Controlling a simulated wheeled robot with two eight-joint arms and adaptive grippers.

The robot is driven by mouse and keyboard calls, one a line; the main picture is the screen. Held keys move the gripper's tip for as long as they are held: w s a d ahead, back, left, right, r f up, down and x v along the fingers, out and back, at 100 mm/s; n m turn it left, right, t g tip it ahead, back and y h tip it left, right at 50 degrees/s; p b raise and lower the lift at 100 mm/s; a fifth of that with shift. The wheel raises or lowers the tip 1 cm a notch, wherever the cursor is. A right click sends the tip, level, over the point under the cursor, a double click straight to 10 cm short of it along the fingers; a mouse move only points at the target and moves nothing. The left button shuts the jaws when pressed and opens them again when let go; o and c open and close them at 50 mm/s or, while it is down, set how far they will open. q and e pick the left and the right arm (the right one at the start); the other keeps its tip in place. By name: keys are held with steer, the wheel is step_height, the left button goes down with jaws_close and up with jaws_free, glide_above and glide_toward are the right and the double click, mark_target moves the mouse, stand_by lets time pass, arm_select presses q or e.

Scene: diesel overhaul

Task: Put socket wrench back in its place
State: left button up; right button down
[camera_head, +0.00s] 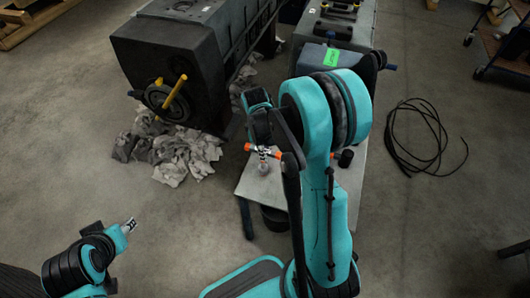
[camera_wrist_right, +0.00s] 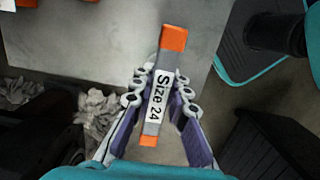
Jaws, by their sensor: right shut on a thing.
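The socket wrench (camera_wrist_right: 174,38) is a grey bar with orange ends and a white label reading "Size 24". My right gripper (camera_wrist_right: 160,88) is shut on its middle, with one finger on each side. In the head view the orange ends of the wrench (camera_head: 249,147) stick out at both sides of my right gripper (camera_head: 264,157), over the grey table. My arm hides much of the table there. My left gripper (camera_head: 129,226) is over the floor at lower left, away from the wrench; its opening is too small to judge.
The grey table (camera_head: 256,188) has orange-ended items (camera_wrist_right: 27,3) at its edge in the wrist view. A dark engine block (camera_head: 168,55) stands behind at left, with crumpled rags (camera_head: 172,155) beside it. A black cable coil (camera_head: 418,135) lies on the floor at right.

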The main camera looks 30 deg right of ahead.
steer(key=shift+f+b, duration=0.9)
steer(key=shift+f, duration=0.2)
steer(key=c, duration=0.8)
jaws_free()
steer(key=shift+c, duration=0.2)
steer(key=shift+r, duration=0.15)
step_height(320, 180, up, 9)
steer(key=p, duration=0.7)
